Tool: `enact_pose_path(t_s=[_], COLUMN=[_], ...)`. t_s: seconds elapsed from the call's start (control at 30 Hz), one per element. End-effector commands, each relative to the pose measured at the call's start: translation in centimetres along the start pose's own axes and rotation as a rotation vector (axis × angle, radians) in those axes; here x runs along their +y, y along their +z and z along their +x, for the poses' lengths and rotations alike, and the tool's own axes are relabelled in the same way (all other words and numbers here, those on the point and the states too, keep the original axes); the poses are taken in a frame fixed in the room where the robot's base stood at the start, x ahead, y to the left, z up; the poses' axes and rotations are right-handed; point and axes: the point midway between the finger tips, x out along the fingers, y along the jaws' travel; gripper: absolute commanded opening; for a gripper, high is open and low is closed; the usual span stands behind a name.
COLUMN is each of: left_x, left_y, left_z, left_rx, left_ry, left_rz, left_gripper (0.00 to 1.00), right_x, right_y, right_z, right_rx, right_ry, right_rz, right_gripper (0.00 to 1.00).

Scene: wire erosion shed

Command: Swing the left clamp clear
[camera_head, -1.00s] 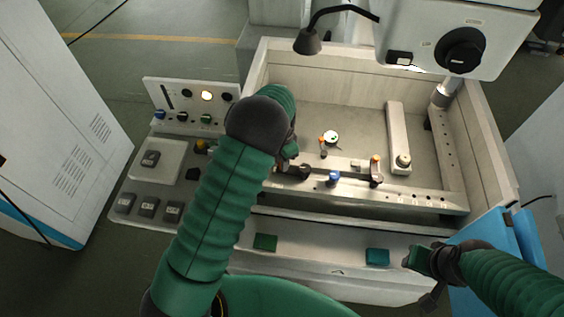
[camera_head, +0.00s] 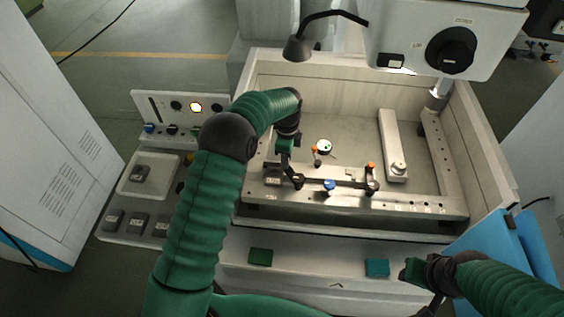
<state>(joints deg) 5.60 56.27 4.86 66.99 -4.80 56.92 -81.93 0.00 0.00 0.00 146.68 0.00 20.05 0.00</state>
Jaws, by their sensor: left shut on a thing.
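My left gripper (camera_head: 289,167) points down over the left end of the work rail, and its dark fingers are shut. They close at the left clamp (camera_head: 297,182), a small dark fitting on the rail; the fingers hide part of it. An orange-tipped piece (camera_head: 316,153) stands just right of the fingers, and I cannot tell if it belongs to this clamp. The right clamp (camera_head: 371,180), dark with an orange top, stands farther along the rail. A blue knob (camera_head: 328,186) sits between them. My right gripper (camera_head: 412,270) is low at the right; its fingers are unclear.
The pale tank (camera_head: 470,150) has raised walls around the rail. A lamp (camera_head: 297,48) and a machine head (camera_head: 450,45) hang over its back. A control panel (camera_head: 140,180) stands left. Green (camera_head: 260,257) and teal (camera_head: 377,268) pads lie on the front ledge.

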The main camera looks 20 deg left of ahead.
Motion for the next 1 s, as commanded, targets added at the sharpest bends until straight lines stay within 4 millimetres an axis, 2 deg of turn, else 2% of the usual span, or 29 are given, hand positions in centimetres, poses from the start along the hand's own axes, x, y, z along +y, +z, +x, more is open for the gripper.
enact_pose_path(t_s=[0.5,0.7,1.0], left_x=[-2.1,-2.3,-2.5], left_y=[-2.9,-3.8,-4.4], left_z=[-0.1,-0.1,-0.2], left_rx=[-0.002,-0.003,-0.004], left_ry=[-0.005,-0.006,-0.007], left_rz=[0.454,0.572,0.656], left_gripper=[0.0,0.0,0.0], right_x=[0.0,0.0,0.0], right_y=[0.0,0.0,0.0], right_z=[0.1,0.0,0.0], right_rx=[0.0,0.0,0.0], right_ry=[0.0,0.0,0.0], right_rz=[0.0,0.0,0.0], right_gripper=[0.36,0.36,0.36])
